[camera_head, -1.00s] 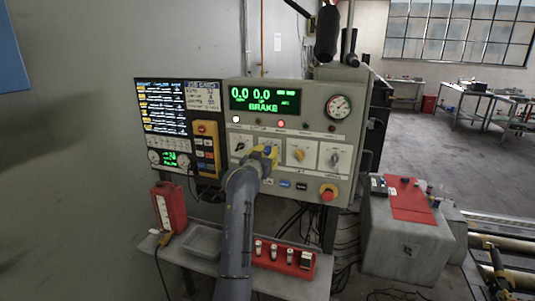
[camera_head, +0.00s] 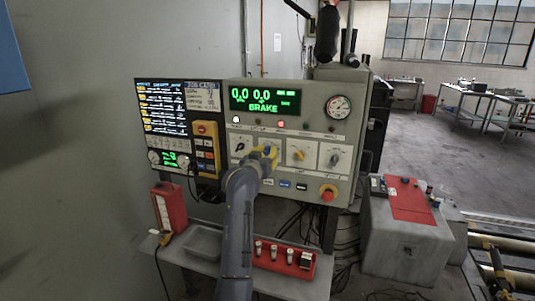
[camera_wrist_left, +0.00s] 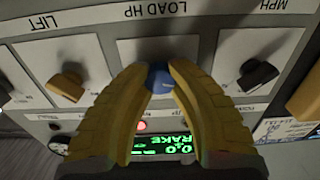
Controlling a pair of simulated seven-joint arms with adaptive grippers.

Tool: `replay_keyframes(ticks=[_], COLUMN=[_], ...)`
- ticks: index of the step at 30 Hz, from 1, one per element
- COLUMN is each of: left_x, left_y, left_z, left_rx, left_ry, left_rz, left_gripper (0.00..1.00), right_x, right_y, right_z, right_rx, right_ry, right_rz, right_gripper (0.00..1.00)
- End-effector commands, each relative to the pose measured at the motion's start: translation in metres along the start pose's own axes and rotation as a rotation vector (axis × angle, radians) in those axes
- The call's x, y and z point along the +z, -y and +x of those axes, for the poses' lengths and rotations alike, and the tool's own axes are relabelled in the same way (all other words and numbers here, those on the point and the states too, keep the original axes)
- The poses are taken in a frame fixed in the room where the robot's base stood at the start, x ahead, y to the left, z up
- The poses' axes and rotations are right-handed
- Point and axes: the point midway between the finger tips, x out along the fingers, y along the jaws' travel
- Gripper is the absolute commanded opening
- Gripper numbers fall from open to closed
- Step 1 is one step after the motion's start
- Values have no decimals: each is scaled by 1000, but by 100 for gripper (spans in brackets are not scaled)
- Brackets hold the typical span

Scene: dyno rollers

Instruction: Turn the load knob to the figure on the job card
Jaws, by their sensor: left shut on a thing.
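In the head view my left gripper (camera_head: 269,153) is at the front of the grey console (camera_head: 315,100) and mostly hides the knob. The job card (camera_head: 201,97) is at the upper left of the console; its figures are too small to read. My right gripper is not in view.
The green display (camera_head: 264,100) reads 0.0, 0.0 and BRAKE. A red stop button (camera_head: 328,193) is at lower right. A shelf (camera_head: 193,262) lies below.

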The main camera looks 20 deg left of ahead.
Motion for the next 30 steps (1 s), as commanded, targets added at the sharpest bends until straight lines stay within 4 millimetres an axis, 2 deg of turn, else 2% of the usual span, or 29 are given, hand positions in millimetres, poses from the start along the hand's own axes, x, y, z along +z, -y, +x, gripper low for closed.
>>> replay_keyframes(ticks=[1, 21, 30], left_x=[5, 7, 8], left_y=[0, -2, -2], left_z=[0, 0, 0], left_rx=[0, -1, -2], left_ry=[10, 14, 15], left_rz=[-11, -392, -482], left_gripper=[0, 0, 0], right_x=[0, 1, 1], right_y=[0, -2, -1], right_z=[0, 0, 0], right_rx=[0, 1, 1], right_ry=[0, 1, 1], right_rz=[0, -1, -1], right_gripper=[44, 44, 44])
